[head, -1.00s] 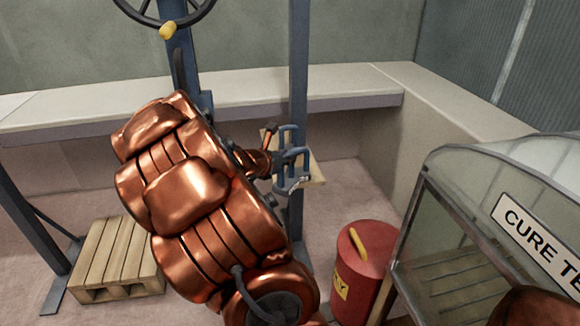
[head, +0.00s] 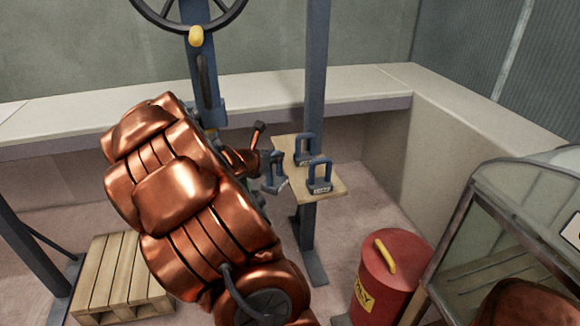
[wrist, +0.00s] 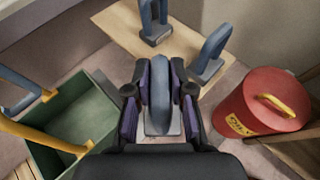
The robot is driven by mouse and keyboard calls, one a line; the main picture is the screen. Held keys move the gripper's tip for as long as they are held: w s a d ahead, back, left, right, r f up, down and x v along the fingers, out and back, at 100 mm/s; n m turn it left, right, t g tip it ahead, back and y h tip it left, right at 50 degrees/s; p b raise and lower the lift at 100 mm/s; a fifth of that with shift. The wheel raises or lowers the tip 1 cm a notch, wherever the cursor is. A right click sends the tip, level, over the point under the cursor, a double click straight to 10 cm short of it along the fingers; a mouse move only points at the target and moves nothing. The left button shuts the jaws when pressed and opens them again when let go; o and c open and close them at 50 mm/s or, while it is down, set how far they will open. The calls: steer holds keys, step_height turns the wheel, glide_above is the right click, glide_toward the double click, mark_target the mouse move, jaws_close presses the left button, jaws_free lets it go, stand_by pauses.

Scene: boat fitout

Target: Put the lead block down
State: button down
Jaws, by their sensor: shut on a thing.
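My gripper (wrist: 160,84) is shut on a grey-blue lead block (wrist: 161,92) with a looped handle and a pale label. The held block also shows in the head view (head: 274,184), just left of the wooden shelf (head: 333,187). Two similar lead blocks stand upright on that shelf: a back one (head: 305,150) and a front one (head: 320,177). In the wrist view the held block is on the near side of the shelf. I cannot tell its height relative to the shelf top. My arm hides part of the shelf's left side.
A red bin (head: 390,285) with a yellow handle stands right of the shelf. A green open container (wrist: 78,118) is at left in the wrist view. A wooden pallet (head: 118,275) lies on the floor at left. A blue post (head: 318,90) rises by the shelf.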

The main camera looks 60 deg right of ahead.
steer(key=s+r+x, duration=0.1)
steer(key=x, duration=0.7)
steer(key=s+b+x, duration=0.1)
steer(key=x, duration=0.7)
steer(key=shift+s+d+r, duration=0.3)
steer(key=shift+d, duration=0.2)
steer(key=shift+f, duration=0.1)
steer(key=c, duration=1)
jaws_free()
steer(key=shift+a+f, duration=0.1)
